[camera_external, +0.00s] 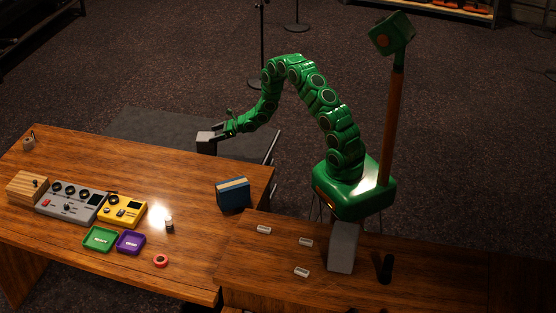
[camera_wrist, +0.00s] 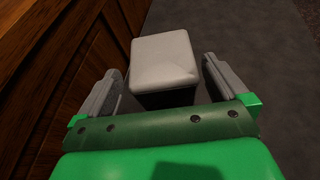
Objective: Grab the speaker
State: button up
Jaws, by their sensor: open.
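A box with a light grey top and dark sides, apparently the speaker (camera_external: 206,137), shows by the far edge of the desk in the external view. What it stands on is hidden. My gripper (camera_external: 218,132) is at its right side. In the wrist view the speaker (camera_wrist: 165,60) lies between the two fingers of my gripper (camera_wrist: 163,72), which are open. A gap shows on the right; on the left the finger is close to it. I cannot tell whether it touches. The speaker's lower part is mostly hidden.
The wooden desk (camera_external: 150,165) runs close to my gripper; its panelled side (camera_wrist: 45,70) fills the wrist view's left. A blue box (camera_external: 233,195), mixers (camera_external: 70,203) and small trays (camera_external: 100,239) stand on it. A grey block (camera_external: 343,247) stands on the right desk (camera_external: 270,270).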

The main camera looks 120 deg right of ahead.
aim_at(208, 136)
jog(key=shift+x, duration=1.7)
jog(key=c, duration=1.6)
